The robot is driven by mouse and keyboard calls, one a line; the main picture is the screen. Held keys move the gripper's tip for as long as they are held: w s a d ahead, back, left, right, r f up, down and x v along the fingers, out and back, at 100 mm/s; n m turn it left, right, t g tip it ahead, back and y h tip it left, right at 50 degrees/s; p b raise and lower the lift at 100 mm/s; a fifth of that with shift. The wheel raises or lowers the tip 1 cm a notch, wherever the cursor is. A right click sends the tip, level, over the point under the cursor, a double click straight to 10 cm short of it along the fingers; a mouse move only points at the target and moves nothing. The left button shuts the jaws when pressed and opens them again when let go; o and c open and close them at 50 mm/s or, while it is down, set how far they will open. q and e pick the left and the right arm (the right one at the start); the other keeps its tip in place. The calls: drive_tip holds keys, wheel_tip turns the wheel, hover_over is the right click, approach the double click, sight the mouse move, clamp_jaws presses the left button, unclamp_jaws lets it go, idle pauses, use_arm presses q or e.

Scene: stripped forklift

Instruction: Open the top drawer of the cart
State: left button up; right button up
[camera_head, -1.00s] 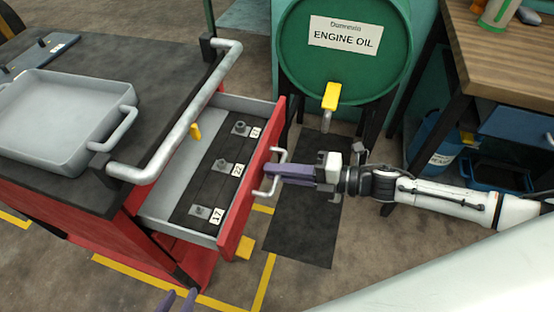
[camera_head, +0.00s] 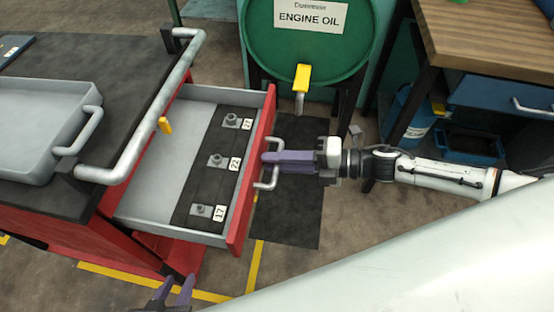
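The red cart's top drawer (camera_head: 168,146) stands pulled out, its grey inside showing. Its red front panel (camera_head: 252,170) carries a silver handle (camera_head: 271,181). My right gripper (camera_head: 270,158) reaches in from the right, its purple fingers at the handle. The fingers look close together over the handle bar, though the bar is partly hidden between them. My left gripper (camera_head: 172,295) shows only its purple fingertips at the bottom edge, apart from each other with nothing seen between them, below the drawer. The cart top (camera_head: 125,75) has a silver side rail.
In the drawer lie several sockets on a dark strip with labels 17 and 22 (camera_head: 215,162). A grey tray (camera_head: 40,130) sits on the cart. A green engine oil barrel (camera_head: 310,45) and a wooden workbench (camera_head: 490,35) stand behind.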

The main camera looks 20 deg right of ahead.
drive_tip(key=v, duration=1)
drive_tip(key=shift+s+d, duration=0.1)
drive_tip(key=shift+d, duration=0.05)
idle(0.3)
